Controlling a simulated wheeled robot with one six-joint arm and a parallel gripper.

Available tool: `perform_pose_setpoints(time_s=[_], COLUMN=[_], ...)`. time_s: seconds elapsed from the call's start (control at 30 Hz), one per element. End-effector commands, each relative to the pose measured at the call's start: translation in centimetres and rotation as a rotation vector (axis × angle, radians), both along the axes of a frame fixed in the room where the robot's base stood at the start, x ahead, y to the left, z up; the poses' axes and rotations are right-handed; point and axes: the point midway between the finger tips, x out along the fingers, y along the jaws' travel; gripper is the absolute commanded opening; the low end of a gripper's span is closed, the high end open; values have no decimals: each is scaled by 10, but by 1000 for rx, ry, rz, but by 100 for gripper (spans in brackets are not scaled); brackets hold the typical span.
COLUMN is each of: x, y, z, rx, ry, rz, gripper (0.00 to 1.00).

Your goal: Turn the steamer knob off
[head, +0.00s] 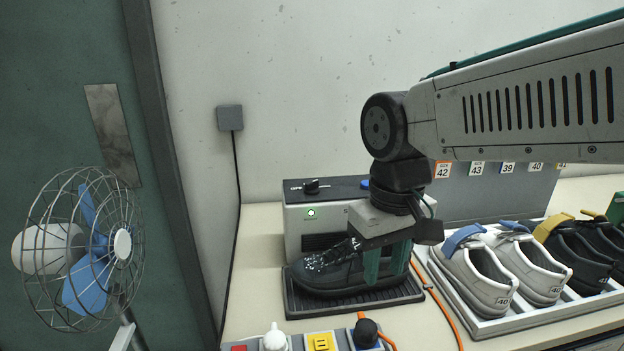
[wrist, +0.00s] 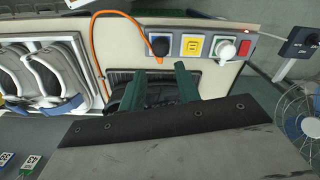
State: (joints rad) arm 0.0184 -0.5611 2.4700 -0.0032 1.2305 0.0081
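The steamer (head: 329,192) looks to be the grey box with a dark top at the back of the bench. Its black knob (head: 311,186) is on the left of that top, with lettering that looks like "OFF" beside it. A green light (head: 311,212) glows on the front below the knob. My gripper (head: 386,270) points down in front of the box, right of the knob and well apart from it. Its two teal fingers stand apart, also in the wrist view (wrist: 160,72), over the heel end of a dark shoe (head: 325,272). I cannot tell whether they touch it.
The shoe rests on a black ribbed tray (head: 352,306). A rack (head: 475,318) of shoes is to the right, a fan (head: 85,250) left.

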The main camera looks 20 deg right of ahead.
Motion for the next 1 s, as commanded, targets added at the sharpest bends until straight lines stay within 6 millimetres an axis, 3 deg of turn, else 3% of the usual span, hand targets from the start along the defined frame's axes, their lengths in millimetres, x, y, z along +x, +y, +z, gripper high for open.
perform_pose_setpoints(time_s=[0.37,0.7,0.83,0.9,1.0], x=[163,312,343,348,347], y=[-17,-38,-40,-41,-40], z=[26,32,52,64,65], rx=[-8,-19,-4,6,5], ry=[81,61,16,-4,-1], rz=[-353,-894,-1098,-1180,-1262], gripper=[33,33,33,33,33])
